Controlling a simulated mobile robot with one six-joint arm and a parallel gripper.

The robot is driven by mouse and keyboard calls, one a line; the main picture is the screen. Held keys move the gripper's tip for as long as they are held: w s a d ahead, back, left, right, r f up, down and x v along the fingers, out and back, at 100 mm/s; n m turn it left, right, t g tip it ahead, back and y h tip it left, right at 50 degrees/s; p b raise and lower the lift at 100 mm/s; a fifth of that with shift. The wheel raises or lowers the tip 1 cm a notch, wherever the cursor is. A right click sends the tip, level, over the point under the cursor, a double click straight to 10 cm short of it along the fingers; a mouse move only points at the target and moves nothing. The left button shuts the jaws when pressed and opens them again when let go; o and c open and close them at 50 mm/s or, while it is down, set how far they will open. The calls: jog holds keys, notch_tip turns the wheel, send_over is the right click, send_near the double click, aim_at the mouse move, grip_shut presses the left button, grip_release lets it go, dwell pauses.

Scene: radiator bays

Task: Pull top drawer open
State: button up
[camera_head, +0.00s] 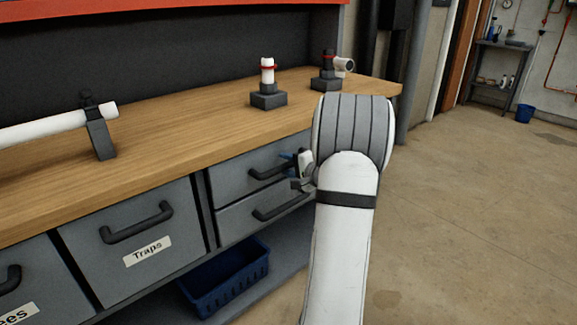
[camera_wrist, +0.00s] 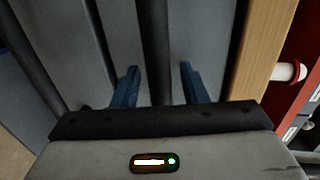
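The top drawer (camera_head: 235,175) is a grey front just under the wooden bench top, at the right end of the cabinet. It looks closed. Its dark bar handle (camera_head: 268,172) is partly hidden by my gripper (camera_head: 298,170) at its right end. In the wrist view, my gripper (camera_wrist: 160,85) has its two blue fingers spread apart. A dark bar (camera_wrist: 154,45), which looks like the top drawer's handle, runs between them with a gap on each side. The lower drawer (camera_head: 245,220) with its own handle (camera_head: 280,210) sits directly below.
The wooden bench top (camera_head: 190,125) overhangs the drawers and carries pipe fittings, including a white-topped one (camera_head: 267,75). A "Traps" drawer (camera_head: 140,262) is to the left. A blue crate (camera_head: 232,282) sits on the low shelf. Open floor (camera_head: 480,210) lies to the right.

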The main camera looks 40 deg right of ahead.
jog(key=shift+c, duration=0.3)
grip_shut()
